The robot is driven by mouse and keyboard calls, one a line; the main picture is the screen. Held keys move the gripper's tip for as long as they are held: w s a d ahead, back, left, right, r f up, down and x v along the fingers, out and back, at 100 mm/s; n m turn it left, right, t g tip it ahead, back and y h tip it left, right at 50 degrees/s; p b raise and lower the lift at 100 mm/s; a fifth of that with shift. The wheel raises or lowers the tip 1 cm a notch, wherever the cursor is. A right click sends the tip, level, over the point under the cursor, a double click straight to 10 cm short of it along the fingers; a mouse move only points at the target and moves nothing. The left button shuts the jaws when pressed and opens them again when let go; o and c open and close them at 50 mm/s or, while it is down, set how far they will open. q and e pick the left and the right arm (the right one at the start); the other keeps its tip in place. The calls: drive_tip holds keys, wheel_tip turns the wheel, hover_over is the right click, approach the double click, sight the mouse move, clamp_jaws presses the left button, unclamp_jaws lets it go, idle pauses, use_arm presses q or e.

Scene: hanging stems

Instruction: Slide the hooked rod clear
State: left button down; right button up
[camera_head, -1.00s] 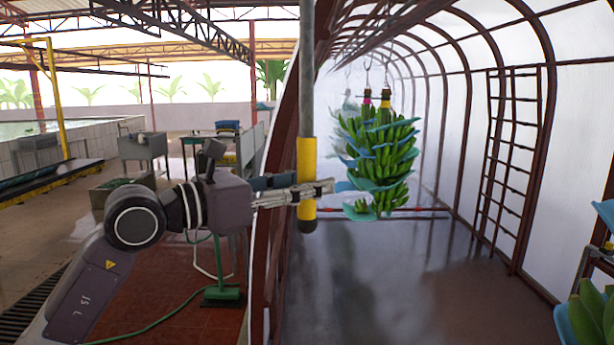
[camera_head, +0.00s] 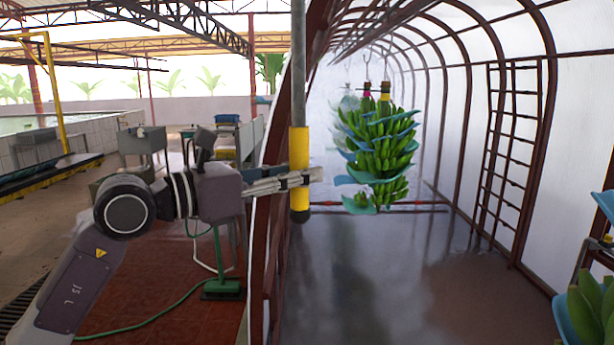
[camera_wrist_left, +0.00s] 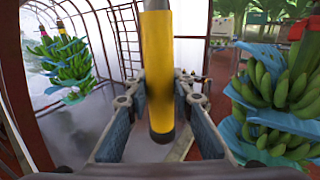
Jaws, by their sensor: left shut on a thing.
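A grey upright rod (camera_head: 298,70) with a yellow sleeve (camera_head: 299,150) and a dark lower tip hangs in front of me in the head view. Its upper end runs out of the picture, so no hook shows. My left gripper (camera_head: 306,177) comes in from the left and is shut on the rod at the yellow sleeve. In the left wrist view the yellow sleeve (camera_wrist_left: 158,70) stands between the two fingers, with the dark tip below them. My right gripper is not in view.
A green banana bunch (camera_head: 380,145) with blue sheets hangs from a hook beyond and right of the rod. Another bunch (camera_head: 590,310) is at the lower right edge. Dark red arched frames (camera_head: 285,150) stand close behind my gripper. The tunnel floor (camera_head: 400,270) is clear.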

use_arm(q)
drive_tip(key=a+b, duration=0.3)
drive_tip(key=a, duration=0.9)
drive_tip(key=shift+a, duration=0.2)
drive_tip(key=c, duration=2)
unclamp_jaws()
drive_tip(key=shift+a, duration=0.1)
drive_tip(key=o, duration=0.3)
drive_tip(key=shift+a, duration=0.2)
drive_tip(key=shift+o, duration=0.2)
